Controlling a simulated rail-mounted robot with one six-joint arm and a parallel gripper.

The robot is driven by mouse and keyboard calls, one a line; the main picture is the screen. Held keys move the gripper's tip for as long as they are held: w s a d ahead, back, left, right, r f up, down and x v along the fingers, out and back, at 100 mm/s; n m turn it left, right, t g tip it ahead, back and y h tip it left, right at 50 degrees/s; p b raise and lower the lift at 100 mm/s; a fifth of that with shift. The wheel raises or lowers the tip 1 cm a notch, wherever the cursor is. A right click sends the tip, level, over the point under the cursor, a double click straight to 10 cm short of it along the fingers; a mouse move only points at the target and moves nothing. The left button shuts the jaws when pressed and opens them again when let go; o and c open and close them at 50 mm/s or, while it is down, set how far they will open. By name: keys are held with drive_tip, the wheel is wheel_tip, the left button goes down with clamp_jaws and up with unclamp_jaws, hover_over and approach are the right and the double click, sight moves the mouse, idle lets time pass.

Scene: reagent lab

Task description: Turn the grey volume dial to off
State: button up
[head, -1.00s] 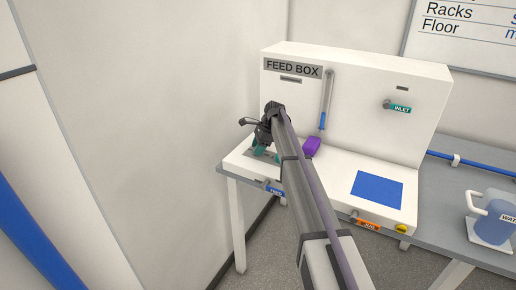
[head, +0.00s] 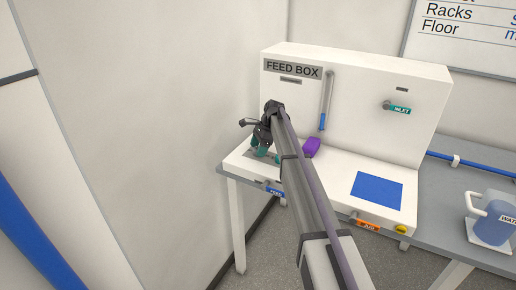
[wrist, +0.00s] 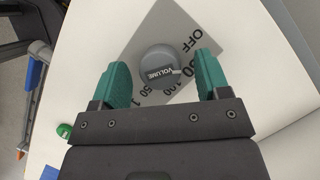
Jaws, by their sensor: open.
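The grey volume dial (wrist: 158,66) shows in the wrist view as a round knob labelled VOLUME, on a grey scale plate (wrist: 212,45) marked OFF, 50 and 100 among other figures. A light pointer mark on the dial faces lower right, away from OFF, which is at the upper right. My gripper (wrist: 161,80) is open, with one green finger on each side of the dial and a gap to it on both sides. In the head view my gripper (head: 265,152) is over the left end of the feed box, and my arm hides most of the dial plate.
The feed box (head: 405,150) has a purple block (head: 312,146), a blue square (head: 377,189), an inlet valve (head: 397,107) and a yellow knob (head: 402,229). A water jug (head: 492,217) stands at right. A wall is close on the left.

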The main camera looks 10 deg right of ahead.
drive_tip(key=s+p+v, duration=0.1)
drive_tip(key=p+v, duration=0.5)
drive_tip(key=v, duration=0.1)
drive_tip(key=s+a+r+n+t+h+p, duration=0.3)
drive_tip(key=s+a+n+h, duration=0.25)
drive_tip(key=a+n, duration=0.2)
drive_tip(key=shift+n+t+h, duration=0.7)
drive_tip(key=shift+n+h, duration=0.05)
drive_tip(key=shift+h, duration=0.1)
drive_tip(key=b+x, duration=0.3)
drive_tip(key=x, duration=0.1)
drive_tip(key=w+d+b+x, duration=0.1)
drive_tip(key=b+x, duration=0.3)
drive_tip(key=w+r+b+x, duration=0.1)
drive_tip(key=b+x, duration=0.2)
drive_tip(key=x, duration=0.1)
drive_tip(key=shift+d, duration=0.3)
drive_tip(key=shift+r, duration=0.2)
drive_tip(key=c, duration=0.9)
